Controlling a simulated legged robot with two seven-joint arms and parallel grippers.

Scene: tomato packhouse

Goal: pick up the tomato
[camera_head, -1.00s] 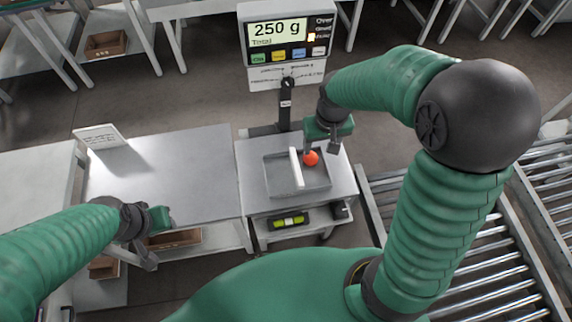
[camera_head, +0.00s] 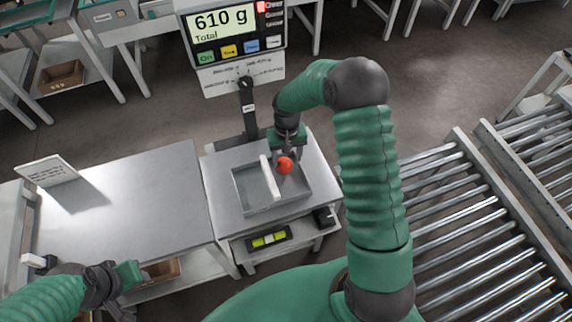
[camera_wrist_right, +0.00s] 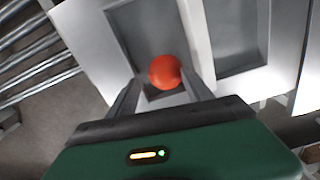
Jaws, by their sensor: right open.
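The red tomato (camera_head: 285,165) is in the right part of the divided grey tray (camera_head: 240,198) on the scale. In the right wrist view the tomato (camera_wrist_right: 165,72) shows between the tips of my right gripper's (camera_wrist_right: 161,92) fingers, which are spread to either side of it.
The scale display (camera_head: 221,20) reads 610 g, with a red light. A white divider (camera_head: 269,178) splits the tray. The left table (camera_head: 130,205) is mostly bare, with a small sign (camera_head: 47,171). A roller conveyor (camera_head: 440,215) is at the right.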

